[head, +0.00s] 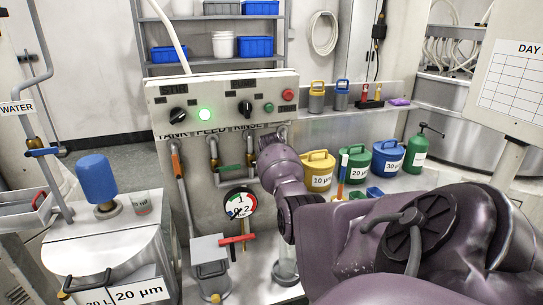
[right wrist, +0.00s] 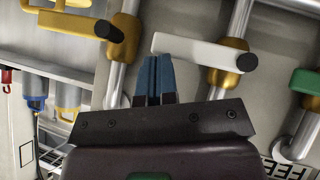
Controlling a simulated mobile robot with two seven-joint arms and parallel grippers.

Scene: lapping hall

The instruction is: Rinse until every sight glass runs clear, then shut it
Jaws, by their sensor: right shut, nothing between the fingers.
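My right gripper (right wrist: 153,80) is shut and empty, its blue fingers side by side. Its fingertips are beside a white valve lever (right wrist: 200,50) on a brass valve body (right wrist: 225,62); I cannot tell whether they touch. A yellow lever (right wrist: 75,22) is left of it in the right wrist view, and a green lever (right wrist: 305,82) right. In the head view my purple right arm hides the gripper and part of the pipes. The green lever (head: 230,168) shows there, left of my arm. A clear cylinder, apparently a sight glass (head: 286,272), is partly hidden below my forearm. My left gripper is not in view.
Yellow (head: 318,171), green (head: 355,166) and blue (head: 388,160) cans stand behind my arm. A blue-topped drum machine (head: 106,250) stands left.

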